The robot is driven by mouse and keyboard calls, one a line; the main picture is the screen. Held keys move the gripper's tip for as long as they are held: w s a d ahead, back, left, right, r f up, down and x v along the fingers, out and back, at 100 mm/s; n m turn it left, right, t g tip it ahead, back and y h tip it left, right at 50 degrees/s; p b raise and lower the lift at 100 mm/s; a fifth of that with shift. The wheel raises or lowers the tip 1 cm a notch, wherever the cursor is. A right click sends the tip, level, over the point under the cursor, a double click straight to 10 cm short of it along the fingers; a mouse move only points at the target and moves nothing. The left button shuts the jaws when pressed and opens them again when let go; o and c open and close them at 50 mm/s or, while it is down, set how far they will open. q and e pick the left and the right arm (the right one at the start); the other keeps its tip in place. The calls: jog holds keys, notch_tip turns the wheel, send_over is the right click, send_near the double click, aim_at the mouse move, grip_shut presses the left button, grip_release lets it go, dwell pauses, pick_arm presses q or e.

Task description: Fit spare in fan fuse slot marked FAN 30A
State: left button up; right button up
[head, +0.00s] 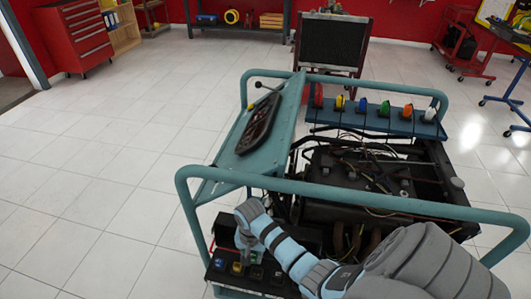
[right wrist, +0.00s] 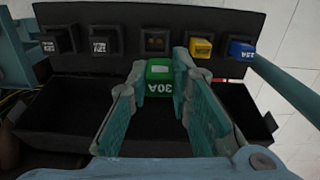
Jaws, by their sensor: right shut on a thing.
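My right gripper (right wrist: 159,72) is shut on a green fuse (right wrist: 159,80) marked 30A, held between its two teal fingers. The fuse's label reads upside down in the right wrist view. An empty dark square socket (right wrist: 155,42) in the black fuse panel (right wrist: 128,21) lies just beyond the fuse. The fuse is outside this socket; I cannot tell how wide the gap is. No FAN marking is readable. My left gripper is not in view.
A yellow fuse (right wrist: 200,47) and a blue fuse (right wrist: 241,50) sit right of the socket; two black relays (right wrist: 105,41) (right wrist: 58,41) sit left. A dark tray (right wrist: 65,115) lies below the panel. The stand's teal rail (head: 350,197) crosses near my arm.

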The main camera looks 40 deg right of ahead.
jog(key=shift+s+d+f+p, duration=0.1)
jog(key=shift+s+f+p, duration=0.1)
jog(key=shift+f+p, duration=0.7)
jog(key=shift+s+f+b, duration=0.2)
jog(key=shift+f+b, duration=0.3)
jog(key=shift+b, duration=0.1)
notch_tip(320, 180, down, 4)
jog(key=b, duration=0.4)
jog(key=shift+r+m, duration=0.15)
jog(key=shift+m, duration=0.15)
jog(key=shift+f+b, duration=0.3)
jog(key=shift+f, duration=0.1)
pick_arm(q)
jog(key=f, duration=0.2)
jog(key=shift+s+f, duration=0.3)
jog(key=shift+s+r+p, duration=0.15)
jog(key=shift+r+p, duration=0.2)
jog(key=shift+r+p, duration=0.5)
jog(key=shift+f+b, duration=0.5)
pick_arm(e)
jog(key=shift+f, duration=0.6)
